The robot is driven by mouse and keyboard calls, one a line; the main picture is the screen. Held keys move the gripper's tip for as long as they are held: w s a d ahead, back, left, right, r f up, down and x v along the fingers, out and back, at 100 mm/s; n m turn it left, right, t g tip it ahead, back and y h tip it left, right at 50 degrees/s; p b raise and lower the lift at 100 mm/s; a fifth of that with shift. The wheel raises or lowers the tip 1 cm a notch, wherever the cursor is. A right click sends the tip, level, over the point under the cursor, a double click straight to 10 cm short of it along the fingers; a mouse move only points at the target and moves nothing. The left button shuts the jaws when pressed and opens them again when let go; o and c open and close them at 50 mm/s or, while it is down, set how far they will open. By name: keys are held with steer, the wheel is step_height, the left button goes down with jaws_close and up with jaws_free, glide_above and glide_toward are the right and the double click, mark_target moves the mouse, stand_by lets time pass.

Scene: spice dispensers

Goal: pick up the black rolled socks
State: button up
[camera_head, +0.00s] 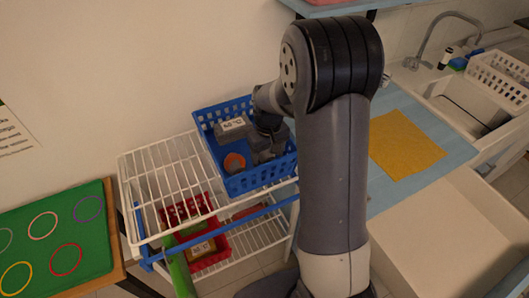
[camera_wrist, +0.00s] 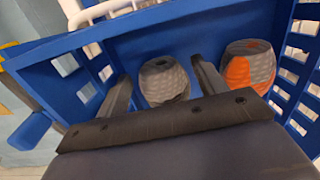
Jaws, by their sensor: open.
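A dark grey rolled bundle with a black part, which looks like the black rolled socks (camera_wrist: 163,82), lies in the blue basket (camera_wrist: 40,66). In the wrist view my gripper (camera_wrist: 161,68) is open, with one finger on each side of this bundle. I cannot tell whether the fingers touch it. In the head view my gripper (camera_head: 268,143) reaches down into the blue basket (camera_head: 246,183), and my arm hides part of the basket. The bundle between the fingers is not clear there.
A grey and orange rolled bundle (camera_wrist: 249,68) lies to the right in the same basket; it also shows in the head view (camera_head: 234,162). The basket stands on a white wire rack (camera_head: 150,170). A red basket (camera_head: 208,262) sits on the lower shelf.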

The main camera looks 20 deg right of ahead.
steer(key=shift+f, duration=0.45)
steer(key=c, duration=0.8)
steer(key=shift+r, duration=0.15)
